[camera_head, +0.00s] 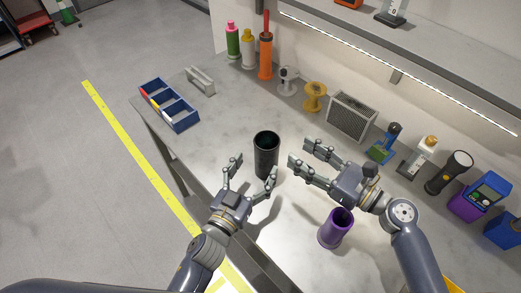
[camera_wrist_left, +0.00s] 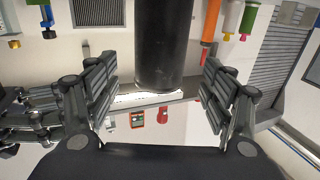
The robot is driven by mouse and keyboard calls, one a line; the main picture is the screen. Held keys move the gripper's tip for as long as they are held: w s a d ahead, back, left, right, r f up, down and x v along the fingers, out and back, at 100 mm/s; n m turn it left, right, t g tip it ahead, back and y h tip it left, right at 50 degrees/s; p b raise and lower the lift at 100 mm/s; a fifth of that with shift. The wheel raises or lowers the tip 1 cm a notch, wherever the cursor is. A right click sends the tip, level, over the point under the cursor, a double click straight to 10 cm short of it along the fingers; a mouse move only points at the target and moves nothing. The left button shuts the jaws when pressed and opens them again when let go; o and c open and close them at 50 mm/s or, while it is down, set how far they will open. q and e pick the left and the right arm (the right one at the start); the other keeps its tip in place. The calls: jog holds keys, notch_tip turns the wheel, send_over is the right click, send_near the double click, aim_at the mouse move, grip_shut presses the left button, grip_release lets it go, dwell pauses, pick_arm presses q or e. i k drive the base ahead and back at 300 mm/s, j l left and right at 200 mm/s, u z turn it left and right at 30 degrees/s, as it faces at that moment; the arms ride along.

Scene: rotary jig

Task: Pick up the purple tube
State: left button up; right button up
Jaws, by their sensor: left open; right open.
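The purple tube (camera_head: 336,228) stands on the bench at the near right, open end up. My right gripper (camera_head: 304,158) is open and empty; its arm passes just behind and to the right of the tube, and its fingers point left, towards a black tube. My left gripper (camera_head: 254,178) is open, just in front of the black tube (camera_head: 266,155). In the left wrist view the black tube (camera_wrist_left: 164,45) shows ahead between the open fingers (camera_wrist_left: 158,95), with no finger visibly touching it. I do not make out the purple tube in the left wrist view.
A blue parts bin (camera_head: 169,105) sits at the bench's left end. Bottles, spools, a grey vent box (camera_head: 351,116), a flashlight (camera_head: 449,172) and devices line the back. A shelf (camera_head: 400,60) overhangs the rear.

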aim_at(331, 234)
jog(key=k+j, duration=0.3)
jog(key=k, duration=0.15)
jog(key=k+j, duration=0.3)
jog(key=k, duration=0.15)
jog(key=k+j, duration=0.3)
jog(key=k, duration=0.15)
